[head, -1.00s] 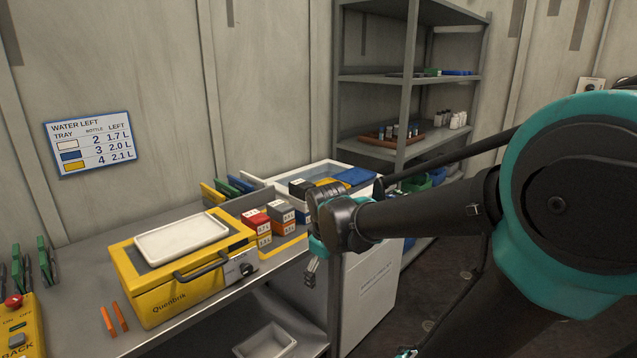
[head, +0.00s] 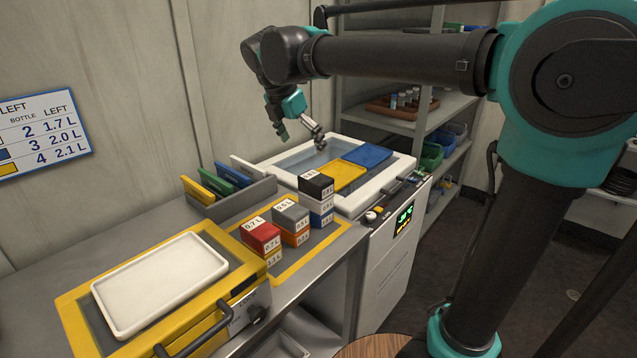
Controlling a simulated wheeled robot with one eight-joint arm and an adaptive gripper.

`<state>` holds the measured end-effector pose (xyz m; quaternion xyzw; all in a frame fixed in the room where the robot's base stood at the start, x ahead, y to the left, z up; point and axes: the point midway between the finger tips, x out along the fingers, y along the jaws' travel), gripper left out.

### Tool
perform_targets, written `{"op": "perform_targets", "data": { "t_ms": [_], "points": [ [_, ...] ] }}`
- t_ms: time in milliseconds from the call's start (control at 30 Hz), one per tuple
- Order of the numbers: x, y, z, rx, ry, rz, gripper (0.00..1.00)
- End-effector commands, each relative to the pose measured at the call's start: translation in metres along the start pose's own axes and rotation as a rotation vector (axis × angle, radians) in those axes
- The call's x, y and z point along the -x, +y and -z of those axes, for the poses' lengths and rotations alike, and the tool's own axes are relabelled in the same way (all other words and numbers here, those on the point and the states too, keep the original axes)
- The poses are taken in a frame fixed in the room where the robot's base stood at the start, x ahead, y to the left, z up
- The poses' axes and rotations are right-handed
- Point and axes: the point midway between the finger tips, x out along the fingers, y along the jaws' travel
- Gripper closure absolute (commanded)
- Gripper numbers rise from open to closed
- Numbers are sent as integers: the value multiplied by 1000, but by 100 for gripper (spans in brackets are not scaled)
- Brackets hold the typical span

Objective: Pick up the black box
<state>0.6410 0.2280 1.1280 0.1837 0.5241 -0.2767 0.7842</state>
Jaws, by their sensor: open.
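The black box (head: 315,185) has a white label and sits on top of a stack. Below it are a white box (head: 318,203) and a blue box (head: 320,219). The stack stands at the right end of the yellow-edged mat (head: 290,272) on the bench. My gripper (head: 318,142) is open and empty. In the picture it is above the black box, over the white-rimmed basin behind the stack, and apart from the box. How far apart they are in depth I cannot tell.
A red-topped stack (head: 261,235) and a grey-topped stack (head: 291,216) stand close by, left of the black box. The white-rimmed basin (head: 379,202) holds a yellow tray (head: 345,174) and a blue tray (head: 368,156). A yellow case with a white tray (head: 160,283) is at front left.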

Motion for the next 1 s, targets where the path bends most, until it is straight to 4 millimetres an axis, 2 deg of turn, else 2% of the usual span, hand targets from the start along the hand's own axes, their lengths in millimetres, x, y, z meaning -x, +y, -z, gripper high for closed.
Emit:
{"op": "perform_targets", "data": {
  "t_ms": [100, 333, 467, 667, 1000],
  "points": [
    [-25, 0, 0, -4, 0, 0, 0],
    [-68, 0, 0, -5, 0, 0, 0],
    [-83, 0, 0, -3, 0, 0, 0],
    [-94, 0, 0, -3, 0, 0, 0],
    [-137, 1, 2, -3, 0, -1, 0]
  ]
}}
